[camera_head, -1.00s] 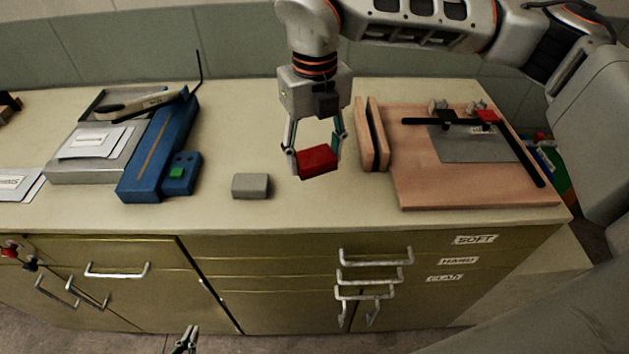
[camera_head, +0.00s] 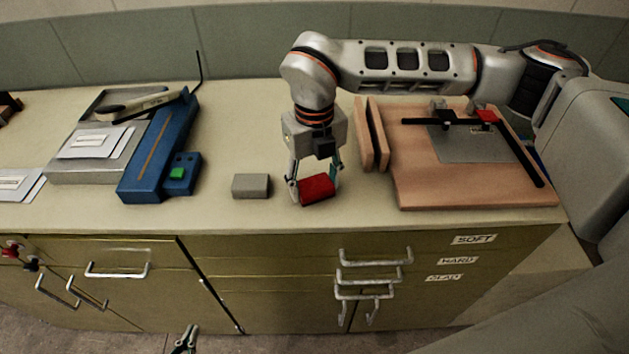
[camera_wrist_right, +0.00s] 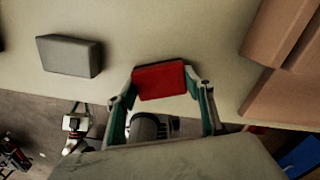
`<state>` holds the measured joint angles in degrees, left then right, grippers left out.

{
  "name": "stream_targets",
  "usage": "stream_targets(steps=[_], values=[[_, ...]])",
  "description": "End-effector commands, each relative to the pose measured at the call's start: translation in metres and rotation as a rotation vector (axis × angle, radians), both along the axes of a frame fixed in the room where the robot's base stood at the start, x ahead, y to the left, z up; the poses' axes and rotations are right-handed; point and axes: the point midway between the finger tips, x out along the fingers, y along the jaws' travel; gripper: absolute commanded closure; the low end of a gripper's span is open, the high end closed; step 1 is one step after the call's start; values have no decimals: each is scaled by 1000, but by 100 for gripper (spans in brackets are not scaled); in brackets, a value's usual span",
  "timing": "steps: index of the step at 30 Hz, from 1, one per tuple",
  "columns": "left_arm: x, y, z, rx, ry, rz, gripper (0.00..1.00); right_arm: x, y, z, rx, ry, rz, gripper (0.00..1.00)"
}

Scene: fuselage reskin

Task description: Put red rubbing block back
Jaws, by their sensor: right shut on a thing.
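The red rubbing block (camera_head: 317,189) is between the fingers of my right gripper (camera_head: 316,186), low over the counter near its front edge. I cannot tell whether it touches the counter top. In the right wrist view the red block (camera_wrist_right: 160,80) sits between the fingertips of my right gripper (camera_wrist_right: 162,84), which is shut on it. A grey block (camera_head: 251,186) lies on the counter just left of it, and it also shows in the right wrist view (camera_wrist_right: 69,55). My left gripper (camera_head: 186,340) shows only at the bottom edge, its tips small and seemingly close together.
A blue tool with a green button (camera_head: 160,150) stands to the left. Two upright wooden pieces (camera_head: 371,135) and a wooden board with a metal sheet (camera_head: 412,165) are to the right. The counter (camera_head: 225,120) is clear behind the grey block. Drawers are below.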

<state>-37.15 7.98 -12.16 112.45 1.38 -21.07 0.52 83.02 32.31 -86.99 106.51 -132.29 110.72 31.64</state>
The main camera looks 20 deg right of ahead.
Motion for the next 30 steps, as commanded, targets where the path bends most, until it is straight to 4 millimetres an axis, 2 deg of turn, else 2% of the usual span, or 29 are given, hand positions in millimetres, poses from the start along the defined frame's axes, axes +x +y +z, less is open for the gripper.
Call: stream_targets(steps=[2,3,4,5,14,19,23,30], values=[[0,0,-2,0,0,0,100,0,0,-4,0,1,0,66],[0,0,-2,0,0,0,100,0,0,-3,0,1,0,41],[0,0,-1,0,0,0,100,0,0,-3,0,1,0,33],[0,0,-1,0,0,0,100,0,0,-3,0,1,0,32],[0,0,-1,0,0,0,100,0,0,-2,0,0,0,32],[0,0,0,0,1,0,100,1,0,9,0,-3,0,32],[-1,0,-3,1,2,0,100,1,0,31,0,-4,0,32],[-2,0,-7,0,5,0,100,1,0,81,-1,-4,-1,32]])
